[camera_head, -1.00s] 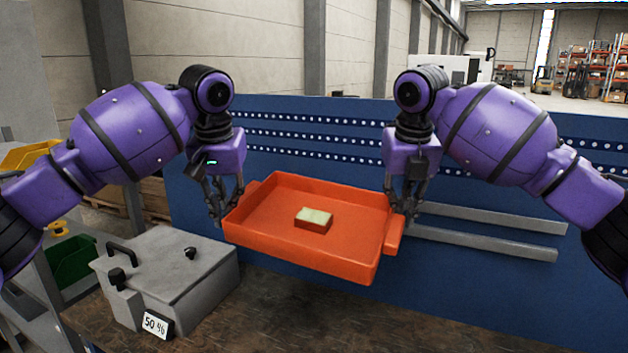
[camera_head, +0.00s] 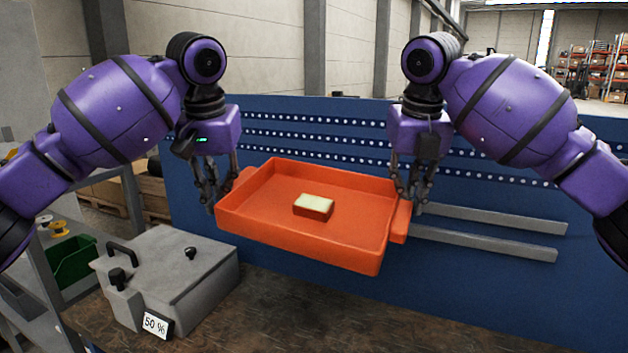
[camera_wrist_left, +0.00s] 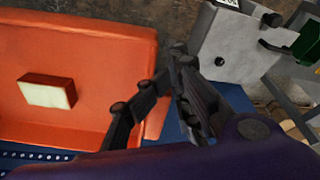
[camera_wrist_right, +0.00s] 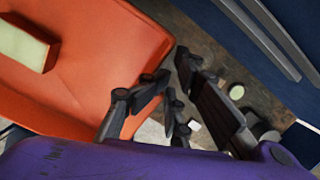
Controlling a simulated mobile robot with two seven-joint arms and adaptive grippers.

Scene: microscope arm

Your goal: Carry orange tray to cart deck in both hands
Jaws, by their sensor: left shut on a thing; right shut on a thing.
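The orange tray (camera_head: 300,245) is held in the air above the bench, tilted slightly in the head view. A small block with a pale top and orange-brown sides (camera_head: 313,207) lies inside it. My left gripper (camera_head: 217,205) is shut on the tray's left handle; the tray also shows in the left wrist view (camera_wrist_left: 80,115). My right gripper (camera_head: 408,205) is shut on the tray's right handle, and the tray fills the left of the right wrist view (camera_wrist_right: 100,60). The fingers partly hide both handles. The cart deck cannot be made out.
A grey metal box (camera_head: 175,275) with a black handle and a "50 %" label stands on the brown bench (camera_head: 290,325) at front left. A blue perforated panel (camera_head: 330,115) with grey rails (camera_head: 490,235) stands behind the tray. A green bin (camera_head: 75,258) sits at far left.

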